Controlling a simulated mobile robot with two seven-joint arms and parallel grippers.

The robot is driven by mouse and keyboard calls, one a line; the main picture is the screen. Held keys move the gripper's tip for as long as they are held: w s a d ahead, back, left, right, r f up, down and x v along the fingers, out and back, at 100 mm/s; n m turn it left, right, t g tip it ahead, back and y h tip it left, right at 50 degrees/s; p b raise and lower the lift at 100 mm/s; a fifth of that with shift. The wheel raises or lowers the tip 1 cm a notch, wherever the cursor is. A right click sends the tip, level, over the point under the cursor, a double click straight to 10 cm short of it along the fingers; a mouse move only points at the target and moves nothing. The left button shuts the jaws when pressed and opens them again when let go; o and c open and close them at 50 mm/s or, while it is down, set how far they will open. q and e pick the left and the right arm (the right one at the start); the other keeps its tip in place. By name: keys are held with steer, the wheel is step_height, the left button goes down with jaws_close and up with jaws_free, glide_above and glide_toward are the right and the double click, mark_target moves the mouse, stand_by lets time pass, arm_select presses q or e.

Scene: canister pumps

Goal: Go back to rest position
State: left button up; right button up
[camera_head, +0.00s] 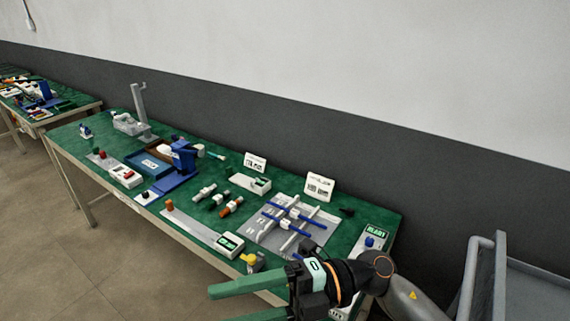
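My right gripper (232,304) comes in from the bottom right, with its green fingers pointing left. The fingers are apart and nothing shows between them. It is in front of the near right edge of the green-topped table (207,240), and the lower finger is partly cut off by the frame. My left gripper is not in view.
The table carries a grey rack with blue-ended rods (291,221), a blue fixture (180,170), a blue tray (148,167) and several small parts. A grey cart (530,290) stands at the right. A second table (70,105) is far left. Floor is clear at lower left.

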steer(key=w+d+f+m+t+y, duration=0.1)
steer(key=w+d+m+t+y, duration=0.2)
steer(key=m+t, duration=0.5)
steer(key=w+d+f+m+t, duration=0.1)
steer(key=w+d+m+t, duration=0.1)
steer(key=w+m+t, duration=0.4)
steer(key=w+d+f+m+t+h+b, duration=0.1)
steer(key=d+f+m+t+h, duration=0.3)
steer(key=d+f+m+h, duration=0.25)
steer(key=w+d+f+m+t+h+b, duration=0.1)
steer(key=d+f+m+t+h, duration=0.2)
steer(key=f+m+t+h, duration=0.4)
steer(key=s+d+f+m+g+h, duration=0.1)
steer(key=s+d+f+m+g, duration=0.1)
steer(key=s+f, duration=0.3)
steer(key=s+d+f+m+g+h, duration=0.2)
steer(key=s+d+f+m+g, duration=0.1)
steer(key=f, duration=0.8)
steer(key=s+d+f+m+g+h, duration=0.2)
steer(key=s+d+f+g, duration=0.1)
steer(key=s+f+g, duration=0.2)
step_height(320, 180, down, 3)
steer(key=shift+s+d+r, duration=0.1)
steer(key=shift+s+d, duration=0.3)
steer(key=shift+s, duration=0.55)
